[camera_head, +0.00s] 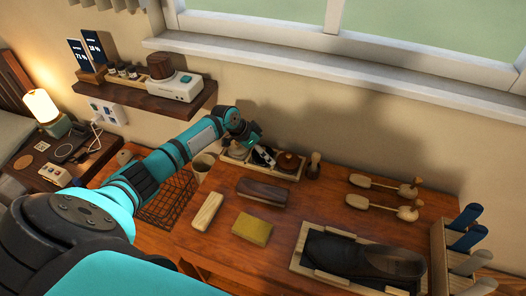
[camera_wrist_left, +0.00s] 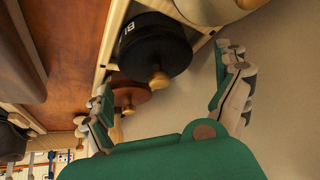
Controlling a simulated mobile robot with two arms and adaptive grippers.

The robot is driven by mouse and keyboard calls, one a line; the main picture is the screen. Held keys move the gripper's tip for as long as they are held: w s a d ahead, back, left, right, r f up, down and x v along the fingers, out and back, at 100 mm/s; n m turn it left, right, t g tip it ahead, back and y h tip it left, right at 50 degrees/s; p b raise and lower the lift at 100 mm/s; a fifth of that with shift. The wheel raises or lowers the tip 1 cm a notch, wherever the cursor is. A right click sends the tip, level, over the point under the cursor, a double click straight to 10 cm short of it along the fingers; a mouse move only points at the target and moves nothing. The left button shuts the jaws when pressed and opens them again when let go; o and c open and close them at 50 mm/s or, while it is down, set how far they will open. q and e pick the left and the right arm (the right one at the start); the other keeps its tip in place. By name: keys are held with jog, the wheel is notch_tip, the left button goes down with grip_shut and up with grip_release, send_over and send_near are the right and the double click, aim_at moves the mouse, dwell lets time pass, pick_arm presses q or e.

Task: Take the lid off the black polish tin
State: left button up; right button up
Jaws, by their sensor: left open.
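The black polish tin (camera_wrist_left: 152,45) shows in the left wrist view, a round dark tin with pale lettering on its side and a wooden knob (camera_wrist_left: 159,79) on its lid. The lid appears to be on. The tin sits in a light wooden tray (camera_head: 270,172), between a reddish-brown tin (camera_wrist_left: 130,95) and a cream tin (camera_wrist_left: 212,8). In the head view my gripper mostly hides it. My left gripper (camera_wrist_left: 168,92) is open and empty over the tray, its fingers spread to either side of the knob in the picture, apart from it. My right gripper is in neither view.
The brown tin (camera_head: 289,162) and a small wooden brush (camera_head: 314,165) stand right of my gripper. Brushes (camera_head: 262,192) and a yellow block (camera_head: 252,229) lie in front. A shelf (camera_head: 150,98) is at the back left. Shoe trees (camera_head: 380,186) lie right.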

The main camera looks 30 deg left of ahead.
pick_arm(q)
jog(key=c, duration=1)
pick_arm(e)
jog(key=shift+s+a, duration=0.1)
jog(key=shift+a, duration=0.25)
pick_arm(q)
jog(key=shift+r, duration=0.1)
